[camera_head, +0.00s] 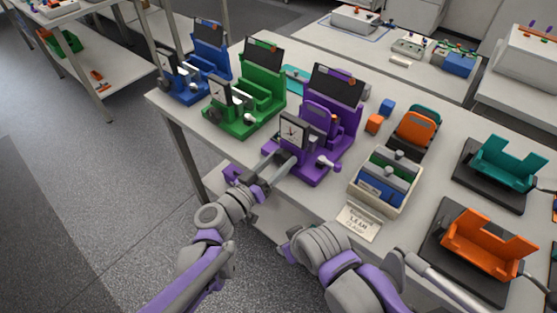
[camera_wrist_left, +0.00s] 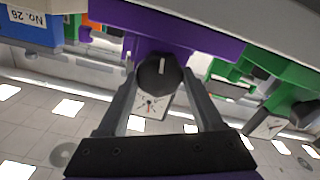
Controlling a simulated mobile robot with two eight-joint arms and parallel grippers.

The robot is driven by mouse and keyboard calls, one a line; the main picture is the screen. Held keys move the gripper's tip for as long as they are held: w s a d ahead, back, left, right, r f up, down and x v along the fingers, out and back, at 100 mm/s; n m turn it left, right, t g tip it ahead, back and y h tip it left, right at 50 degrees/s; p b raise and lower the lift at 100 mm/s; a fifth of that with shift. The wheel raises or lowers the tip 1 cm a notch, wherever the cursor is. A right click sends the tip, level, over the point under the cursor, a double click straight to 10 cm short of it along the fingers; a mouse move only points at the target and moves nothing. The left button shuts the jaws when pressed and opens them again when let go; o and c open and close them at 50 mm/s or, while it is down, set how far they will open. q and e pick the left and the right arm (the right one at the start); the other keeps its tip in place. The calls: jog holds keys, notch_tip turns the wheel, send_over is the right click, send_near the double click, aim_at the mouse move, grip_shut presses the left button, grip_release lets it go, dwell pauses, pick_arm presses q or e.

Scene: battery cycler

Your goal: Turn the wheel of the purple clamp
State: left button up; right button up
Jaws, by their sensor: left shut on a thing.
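The purple clamp (camera_head: 334,118) stands upright near the front edge of the table, with a square white dial (camera_head: 293,131) on its front. My left gripper (camera_head: 281,163) reaches its lower front side. In the left wrist view the dark round wheel (camera_wrist_left: 158,74) with a pale mark sits between the two fingertips of my left gripper (camera_wrist_left: 157,78), which are shut on it. The clamp's purple body (camera_wrist_left: 190,32) and its dial (camera_wrist_left: 150,104) also show there. In the head view the wheel is hidden by the gripper. My right gripper is not in view.
A green clamp (camera_head: 262,98) and a blue clamp (camera_head: 209,58) stand to the left. A bin of blocks (camera_head: 358,195) and a white label card (camera_head: 359,222) are to the right. Teal (camera_head: 506,160) and orange (camera_head: 488,246) holders stand on dark bases further right.

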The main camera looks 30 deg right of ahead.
pick_arm(q)
jog(key=shift+m, duration=0.6)
jog(key=o, duration=1.4)
jog(key=shift+c, duration=0.2)
jog(key=shift+a, duration=0.1)
jog(key=v, duration=1)
jog(key=shift+s+a, duration=0.2)
jog(key=shift+a, duration=0.05)
